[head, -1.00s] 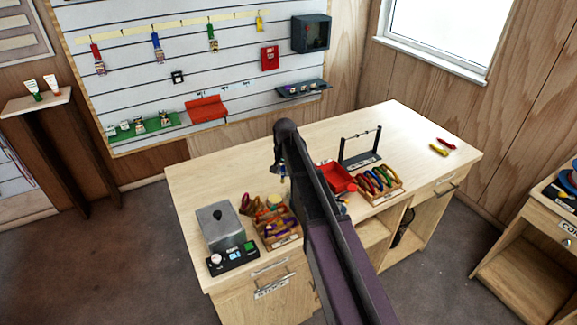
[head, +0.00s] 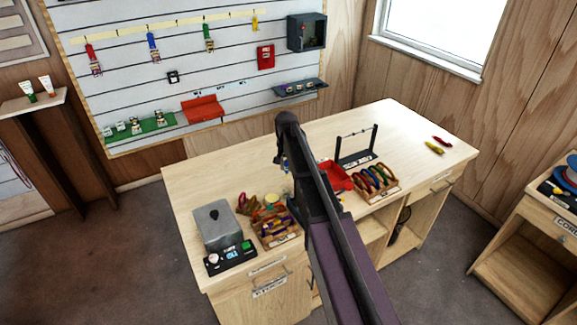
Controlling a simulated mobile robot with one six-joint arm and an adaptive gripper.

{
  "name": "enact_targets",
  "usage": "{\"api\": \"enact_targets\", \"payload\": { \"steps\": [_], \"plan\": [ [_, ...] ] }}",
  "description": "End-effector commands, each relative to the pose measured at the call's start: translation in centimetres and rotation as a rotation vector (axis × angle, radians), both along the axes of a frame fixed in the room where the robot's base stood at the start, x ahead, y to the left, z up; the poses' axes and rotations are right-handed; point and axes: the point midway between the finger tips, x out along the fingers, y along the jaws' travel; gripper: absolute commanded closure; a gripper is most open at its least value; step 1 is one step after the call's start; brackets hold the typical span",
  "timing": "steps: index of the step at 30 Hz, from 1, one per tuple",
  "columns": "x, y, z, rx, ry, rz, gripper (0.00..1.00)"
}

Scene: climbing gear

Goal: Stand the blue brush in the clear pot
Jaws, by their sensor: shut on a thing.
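My gripper (head: 281,158) hangs at the far end of my arm, above the middle of the workbench (head: 215,170). It is small in the head view and partly hidden by my own wrist. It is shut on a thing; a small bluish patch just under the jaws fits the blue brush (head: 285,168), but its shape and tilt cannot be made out. I cannot pick out the clear pot; part of the bench behind my arm is hidden.
A grey box with a control panel (head: 230,255) stands at the bench's front left. Beside it is a wooden organiser (head: 277,232) with coloured gear. Right of my arm are a red tray (head: 335,176), a wooden rack of coloured rings (head: 376,184) and a dark frame (head: 356,160). The bench's back left is clear.

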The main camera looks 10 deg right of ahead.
Motion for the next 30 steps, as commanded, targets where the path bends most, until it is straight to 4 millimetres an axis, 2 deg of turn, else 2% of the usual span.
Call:
{"api": "enact_targets", "payload": {
  "steps": [13,30],
  "plan": [
    [0.0,-0.1,-0.5,0.000,-0.001,-0.001,1.00],
    [0.0,-0.2,-3.9,0.000,-0.001,-0.002,1.00]
  ]
}}
